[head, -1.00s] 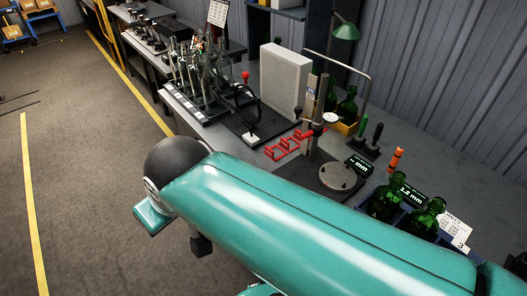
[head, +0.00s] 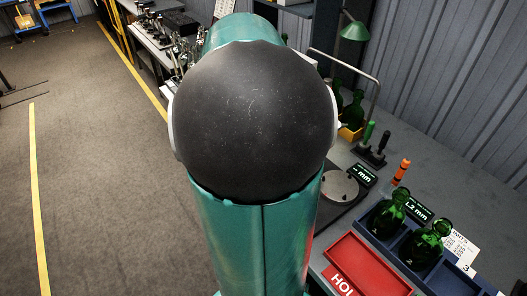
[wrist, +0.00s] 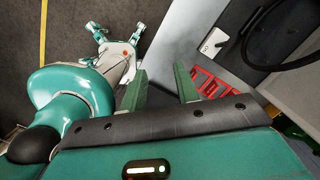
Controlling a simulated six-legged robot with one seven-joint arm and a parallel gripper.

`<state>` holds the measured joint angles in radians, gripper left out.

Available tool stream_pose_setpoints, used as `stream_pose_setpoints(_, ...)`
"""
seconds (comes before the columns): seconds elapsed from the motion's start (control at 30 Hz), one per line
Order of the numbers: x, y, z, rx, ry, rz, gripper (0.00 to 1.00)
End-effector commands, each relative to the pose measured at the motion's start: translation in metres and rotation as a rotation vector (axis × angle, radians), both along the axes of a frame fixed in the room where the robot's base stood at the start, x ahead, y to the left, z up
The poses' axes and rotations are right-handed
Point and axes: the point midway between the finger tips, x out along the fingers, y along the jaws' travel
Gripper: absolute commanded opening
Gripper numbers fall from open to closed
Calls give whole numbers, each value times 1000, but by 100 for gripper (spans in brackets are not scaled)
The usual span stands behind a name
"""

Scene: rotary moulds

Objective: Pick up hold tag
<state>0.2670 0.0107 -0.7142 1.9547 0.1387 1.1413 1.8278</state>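I cannot make out a hold tag for certain in either view. A red tray (head: 368,268) with white letters beginning "HOL" lies at the front of the bench in the head view, partly cut off by the frame and beside my arm. No tag can be told apart on its visible part. In the wrist view my gripper (wrist: 160,72) has its two green fingers apart with nothing between them. It points toward the bench edge, near a red slotted rack (wrist: 208,84). In the head view my arm hides my gripper.
Green bottles stand in a blue crate (head: 408,262) beside the red tray. A white card (head: 460,248), an orange-topped marker (head: 402,170) and a round gauge plate (head: 340,187) are nearby. A green lamp (head: 354,31) stands behind. The floor (head: 100,180) at left is open.

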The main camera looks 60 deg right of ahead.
Motion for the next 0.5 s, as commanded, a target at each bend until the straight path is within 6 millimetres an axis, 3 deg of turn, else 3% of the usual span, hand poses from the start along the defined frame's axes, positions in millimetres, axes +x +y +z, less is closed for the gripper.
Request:
stream_pose_setpoints(0.03, -16, -25, -4, 10, 38, -178, 31)
stream_pose_setpoints(0.1, -35, -50, -6, 17, 76, -395, 31)
stream_pose_setpoints(0.2, -57, -74, -6, 17, 111, -614, 31)
stream_pose_setpoints(0.37, -71, -87, -11, 15, 131, -754, 31)
stream_pose_setpoints(0.5, -71, -86, -33, 17, 133, -760, 31)
